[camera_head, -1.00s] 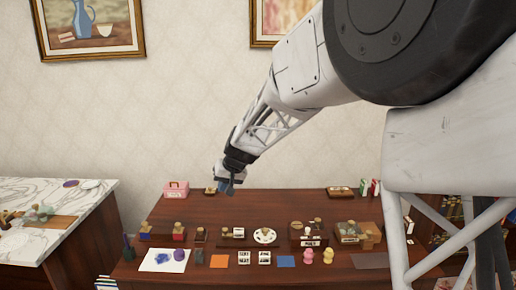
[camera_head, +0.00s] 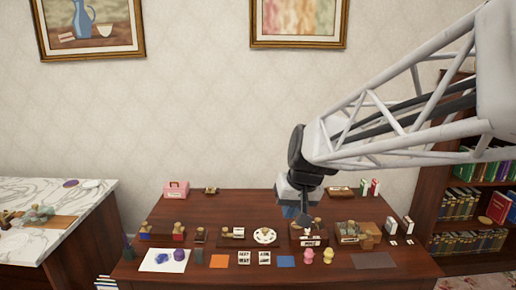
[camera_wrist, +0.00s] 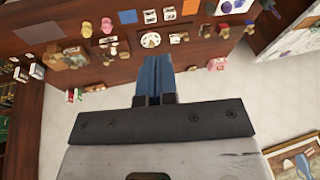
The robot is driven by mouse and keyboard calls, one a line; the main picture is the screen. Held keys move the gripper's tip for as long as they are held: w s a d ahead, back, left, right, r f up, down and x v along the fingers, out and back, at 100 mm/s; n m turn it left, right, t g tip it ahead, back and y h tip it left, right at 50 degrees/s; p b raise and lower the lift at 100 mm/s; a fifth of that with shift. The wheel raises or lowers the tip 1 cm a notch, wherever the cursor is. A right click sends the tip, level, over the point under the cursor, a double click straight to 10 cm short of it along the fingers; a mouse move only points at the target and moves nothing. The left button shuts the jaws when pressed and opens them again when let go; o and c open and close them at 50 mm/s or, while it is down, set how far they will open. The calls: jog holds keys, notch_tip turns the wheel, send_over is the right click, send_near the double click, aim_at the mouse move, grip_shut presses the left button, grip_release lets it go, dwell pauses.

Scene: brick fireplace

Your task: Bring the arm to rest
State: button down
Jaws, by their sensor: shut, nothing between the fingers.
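My gripper (camera_head: 304,217) is above the right-middle part of the brown wooden desk (camera_head: 190,208) in the head view. Its blue fingers point down and are pressed together with nothing between them. The wrist view shows the same closed fingers (camera_wrist: 154,75) at its centre, with the desk's objects beyond them. My arm reaches in from the right side of the head view. I cannot tell the exact height of the fingertips above the desk.
The desk holds a pink box (camera_head: 176,189), a white plate (camera_head: 265,236), an orange square (camera_head: 219,261), pink and yellow figures (camera_head: 328,256) and several stamp-like items. A marble-topped counter (camera_head: 90,195) stands left. A bookshelf (camera_head: 470,205) stands right.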

jog(key=s+d+f+m+h, duration=0.1)
jog(key=s+d, duration=0.4)
jog(key=s, duration=0.6)
jog(key=s+d+f+h, duration=0.1)
jog(key=s+d+f, duration=0.2)
jog(key=s, duration=0.9)
jog(key=d, duration=0.3)
jog(key=shift+m+h, duration=0.3)
jog(key=shift+m, duration=0.1)
